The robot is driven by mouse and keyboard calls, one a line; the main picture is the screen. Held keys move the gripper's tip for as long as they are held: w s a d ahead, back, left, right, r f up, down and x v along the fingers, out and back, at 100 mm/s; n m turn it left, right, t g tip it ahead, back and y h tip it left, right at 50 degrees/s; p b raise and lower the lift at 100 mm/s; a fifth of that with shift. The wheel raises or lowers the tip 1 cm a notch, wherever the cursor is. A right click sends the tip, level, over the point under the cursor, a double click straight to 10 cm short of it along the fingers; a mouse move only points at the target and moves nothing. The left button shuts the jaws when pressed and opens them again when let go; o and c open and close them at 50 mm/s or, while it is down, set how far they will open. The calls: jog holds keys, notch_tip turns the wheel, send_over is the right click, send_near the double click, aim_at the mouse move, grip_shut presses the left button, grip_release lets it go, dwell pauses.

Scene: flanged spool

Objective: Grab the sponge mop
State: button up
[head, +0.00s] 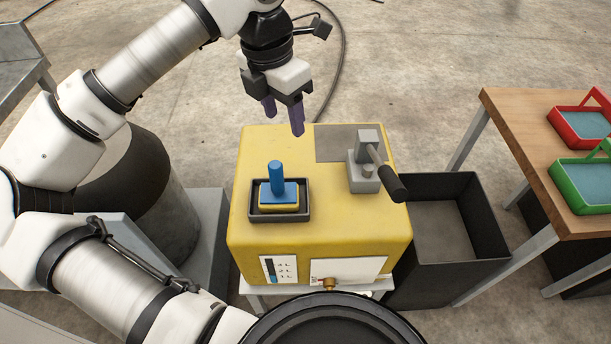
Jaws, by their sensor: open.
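The sponge mop (276,183) has an upright blue handle, a blue plate and a yellow sponge under it. It sits in a dark shallow tray (253,214) on top of the yellow box-shaped machine (320,225). My gripper (284,116) is open and empty, with its purple fingers pointing down. In the head view it shows above the mop, over the far edge of the yellow machine, apart from the handle. Its exact height over the mop I cannot tell.
A grey clamp with a black-handled lever (372,168) stands on the machine, right of the mop. A dark open bin (455,225) stands to the right. A wooden table (520,150) holds a red tray (583,124) and a green tray (585,185).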

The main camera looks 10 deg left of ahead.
aim_at(275, 164)
jog(key=shift+g+y, duration=0.3)
jog(key=shift+y, duration=0.2)
jog(key=f, duration=0.2)
jog(key=a+f, duration=0.1)
jog(key=f, duration=0.2)
jog(key=a+f, duration=0.1)
jog(key=f, duration=0.2)
jog(key=shift+s+a+f, duration=0.1)
jog(key=shift+f, duration=0.15)
jog(key=shift+s+f+p, duration=0.2)
jog(key=shift+f+p, duration=0.1)
jog(key=shift+f, duration=1.25)
jog(key=shift+s+f+p, duration=0.15)
jog(key=shift+f+p, duration=0.15)
jog(key=shift+f, duration=1.25)
grip_shut()
